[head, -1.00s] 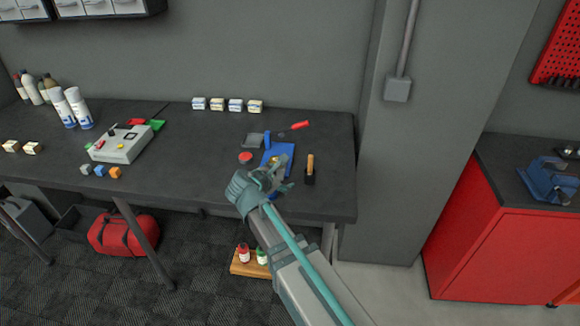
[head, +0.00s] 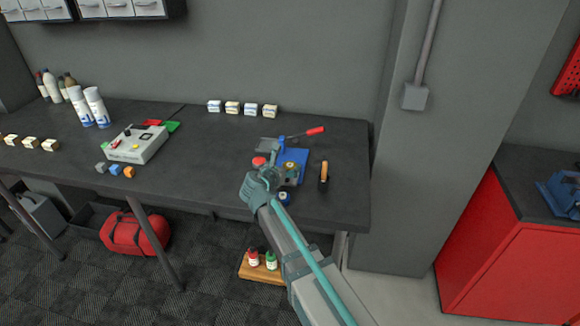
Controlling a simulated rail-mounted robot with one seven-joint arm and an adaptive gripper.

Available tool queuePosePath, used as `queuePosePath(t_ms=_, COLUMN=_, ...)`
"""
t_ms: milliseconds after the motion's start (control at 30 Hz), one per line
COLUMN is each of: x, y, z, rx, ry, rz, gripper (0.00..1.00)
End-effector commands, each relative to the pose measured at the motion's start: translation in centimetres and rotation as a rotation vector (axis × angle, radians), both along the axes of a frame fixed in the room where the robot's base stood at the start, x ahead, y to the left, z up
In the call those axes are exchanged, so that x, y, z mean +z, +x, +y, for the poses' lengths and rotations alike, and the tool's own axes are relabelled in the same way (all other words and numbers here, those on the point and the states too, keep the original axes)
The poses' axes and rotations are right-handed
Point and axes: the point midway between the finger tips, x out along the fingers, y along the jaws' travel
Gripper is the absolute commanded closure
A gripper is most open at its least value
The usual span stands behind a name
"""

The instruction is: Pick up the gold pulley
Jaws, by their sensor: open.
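A small gold round piece (head: 291,167), which looks like the gold pulley, sits at the blue fixture (head: 298,157) on the dark workbench. It is small and partly crowded by the gripper, so its exact seat is unclear. My gripper (head: 277,168) is open, just left of the gold piece, reaching over the bench's front part. I cannot tell whether its fingers touch anything. A small dark blue round piece (head: 284,198) shows just below the gripper, near the bench's front edge.
A red round piece (head: 259,162) lies left of the gripper. A grey control box (head: 138,145) is farther left.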

Motion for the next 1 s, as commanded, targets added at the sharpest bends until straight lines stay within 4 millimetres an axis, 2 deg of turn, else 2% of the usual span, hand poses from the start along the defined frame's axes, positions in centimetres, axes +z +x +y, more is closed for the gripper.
queuePosePath(t_ms=300, x=-1.1, y=3.8, z=-1.3, rx=-0.001, ry=0.001, rz=0.001, gripper=0.19)
queuePosePath(t_ms=600, x=-1.5, y=4.0, z=-1.5, rx=0.000, ry=0.001, rz=0.000, gripper=0.21)
queuePosePath(t_ms=1000, x=-1.5, y=4.0, z=-1.5, rx=0.000, ry=0.001, rz=0.000, gripper=0.88)
